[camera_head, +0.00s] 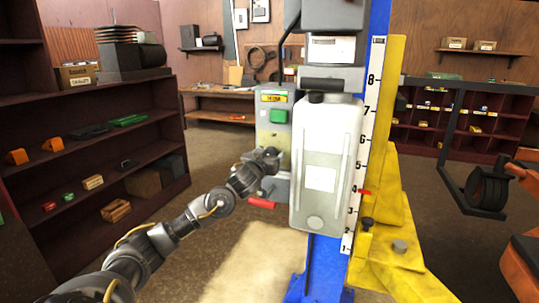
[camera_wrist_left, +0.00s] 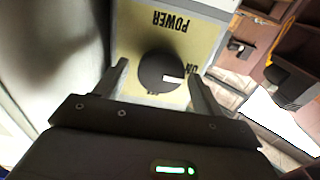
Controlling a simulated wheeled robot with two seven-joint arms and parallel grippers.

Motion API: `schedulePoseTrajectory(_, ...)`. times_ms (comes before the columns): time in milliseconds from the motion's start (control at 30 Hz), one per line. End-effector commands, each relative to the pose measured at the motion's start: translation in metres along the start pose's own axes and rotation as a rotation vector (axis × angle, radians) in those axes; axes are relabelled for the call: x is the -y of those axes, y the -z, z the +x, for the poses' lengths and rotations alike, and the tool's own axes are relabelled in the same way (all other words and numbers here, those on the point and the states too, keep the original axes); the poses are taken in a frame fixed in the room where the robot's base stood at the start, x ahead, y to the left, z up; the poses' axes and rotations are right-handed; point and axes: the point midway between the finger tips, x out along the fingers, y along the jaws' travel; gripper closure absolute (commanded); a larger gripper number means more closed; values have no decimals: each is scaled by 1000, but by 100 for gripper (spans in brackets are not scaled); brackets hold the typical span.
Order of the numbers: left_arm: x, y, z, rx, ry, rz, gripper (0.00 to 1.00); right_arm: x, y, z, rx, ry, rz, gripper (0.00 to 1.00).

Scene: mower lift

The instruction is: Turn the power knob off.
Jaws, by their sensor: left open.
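The power knob (camera_wrist_left: 157,68) is a round black dial on a yellow plate (camera_wrist_left: 143,38) marked POWER, which appears upside down in the left wrist view. Its white mark points right in that view, toward the partly covered ON label (camera_wrist_left: 189,69). My left gripper (camera_wrist_left: 158,71) is open, with one finger on each side of the knob; I cannot tell whether they touch it. In the head view my left gripper (camera_head: 268,160) is at the grey control box (camera_head: 265,132) and hides the knob. My right gripper is out of view.
A white tank (camera_head: 325,150) stands close right of the control box, on the blue lift column (camera_head: 327,262). A green button (camera_head: 278,116) is above my gripper and a red handle (camera_head: 261,203) below it. Dark shelves (camera_head: 90,150) stand at the left.

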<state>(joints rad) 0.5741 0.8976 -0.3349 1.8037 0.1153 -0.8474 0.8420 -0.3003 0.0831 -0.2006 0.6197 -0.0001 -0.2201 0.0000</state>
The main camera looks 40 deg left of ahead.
Motion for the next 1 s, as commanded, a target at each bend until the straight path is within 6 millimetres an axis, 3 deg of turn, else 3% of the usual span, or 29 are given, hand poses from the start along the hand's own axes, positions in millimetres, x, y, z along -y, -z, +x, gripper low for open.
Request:
schedulePoseTrajectory(100,0,0,0,0,0,0,31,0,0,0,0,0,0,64)
schedulePoseTrajectory(433,0,0,0,0,0,0,74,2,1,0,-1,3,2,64)
schedulePoseTrajectory(767,0,-1,0,0,0,52,74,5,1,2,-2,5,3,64)
schedulePoseTrajectory(1000,-1,-1,0,0,0,210,74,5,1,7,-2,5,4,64)
